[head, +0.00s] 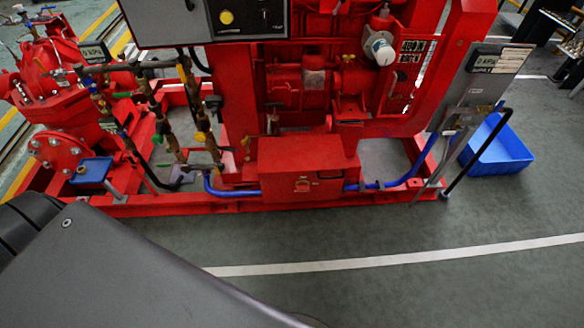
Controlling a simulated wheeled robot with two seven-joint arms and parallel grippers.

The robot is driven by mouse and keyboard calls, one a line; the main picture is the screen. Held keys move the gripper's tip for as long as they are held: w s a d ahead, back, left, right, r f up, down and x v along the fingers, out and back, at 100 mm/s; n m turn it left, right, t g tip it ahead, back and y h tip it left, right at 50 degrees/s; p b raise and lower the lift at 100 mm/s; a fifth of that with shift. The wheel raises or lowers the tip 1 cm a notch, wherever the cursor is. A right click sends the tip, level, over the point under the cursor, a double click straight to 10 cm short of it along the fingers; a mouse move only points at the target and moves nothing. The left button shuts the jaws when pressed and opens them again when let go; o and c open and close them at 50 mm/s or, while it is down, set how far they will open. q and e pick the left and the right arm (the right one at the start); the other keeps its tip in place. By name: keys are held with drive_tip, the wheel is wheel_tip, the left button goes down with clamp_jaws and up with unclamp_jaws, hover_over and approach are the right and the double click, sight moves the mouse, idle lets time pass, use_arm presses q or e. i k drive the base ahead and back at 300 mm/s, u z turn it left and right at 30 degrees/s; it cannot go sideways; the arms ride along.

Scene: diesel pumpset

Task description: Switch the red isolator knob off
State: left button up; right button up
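A red box (285,160) sits low at the front of the red pumpset. A grey control panel (240,20) is cut off by the top edge. It bears a round yellow part (227,17) and a small dark part that I cannot make out. Neither of my grippers is in view. A dark part of my own body fills the lower left.
The red base frame (400,203) runs across the front of the pumpset. Blue pipes (228,192) run along it. A grey panel on a stand (478,85) and a blue bin (497,150) are at the right. The grey floor in front is clear.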

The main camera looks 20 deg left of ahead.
sight(301, 187)
drive_tip(key=u, duration=0.1)
drive_tip(key=k, duration=1.3)
drive_tip(key=z, duration=1.15)
drive_tip(key=i, duration=1.6)
drive_tip(key=u, duration=0.75)
drive_tip(key=i, duration=0.6)
drive_tip(key=u, duration=0.6)
